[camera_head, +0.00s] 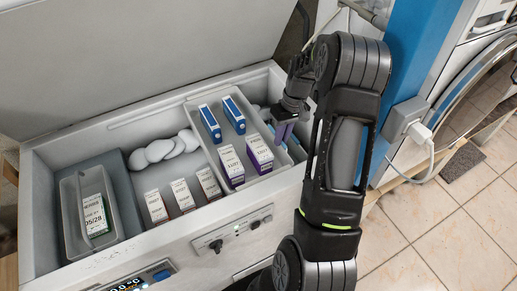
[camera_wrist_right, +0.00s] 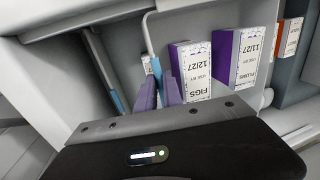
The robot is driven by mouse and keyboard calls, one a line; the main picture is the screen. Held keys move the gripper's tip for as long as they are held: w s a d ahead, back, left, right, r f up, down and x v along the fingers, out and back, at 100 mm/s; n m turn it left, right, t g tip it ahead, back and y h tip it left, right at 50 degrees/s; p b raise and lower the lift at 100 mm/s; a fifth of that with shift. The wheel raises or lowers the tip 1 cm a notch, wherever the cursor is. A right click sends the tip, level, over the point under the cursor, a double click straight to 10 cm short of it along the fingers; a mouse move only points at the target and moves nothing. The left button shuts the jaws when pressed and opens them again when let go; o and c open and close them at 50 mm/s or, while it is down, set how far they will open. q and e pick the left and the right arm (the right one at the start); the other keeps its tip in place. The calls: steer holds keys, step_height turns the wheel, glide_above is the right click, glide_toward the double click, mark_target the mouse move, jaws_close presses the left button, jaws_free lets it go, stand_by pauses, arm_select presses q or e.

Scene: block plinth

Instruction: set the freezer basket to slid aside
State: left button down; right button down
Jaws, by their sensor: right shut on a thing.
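The freezer basket (camera_head: 262,183) is a light grey open bin in the right part of the open chest freezer (camera_head: 135,262). It holds two blue boxes (camera_head: 234,115) and two purple-and-white boxes (camera_head: 259,153). In the right wrist view, the basket (camera_wrist_right: 200,24) reaches up beside the purple boxes (camera_wrist_right: 194,72). The exact contact is partly hidden between the fingers. My left gripper is not in view.
Left of the basket, the freezer holds several white-labelled boxes (camera_head: 182,194), white rounded lumps (camera_head: 160,150) and a grey bin (camera_head: 70,215) with a green-based box. The raised lid (camera_head: 130,60) stands behind. A blue post (camera_head: 415,60) and washing machine (camera_head: 490,80) are at right.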

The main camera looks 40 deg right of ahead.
steer(key=s+d+b, duration=0.1)
steer(key=s+d, duration=0.1)
steer(key=d, duration=0.5)
steer(key=shift+d, duration=0.4)
steer(key=c, duration=1.5)
jaws_free()
step_height(320, 180, up, 8)
steer(key=d, duration=0.1)
steer(key=shift+s+d+f, duration=0.15)
steer(key=shift+s+d, duration=0.05)
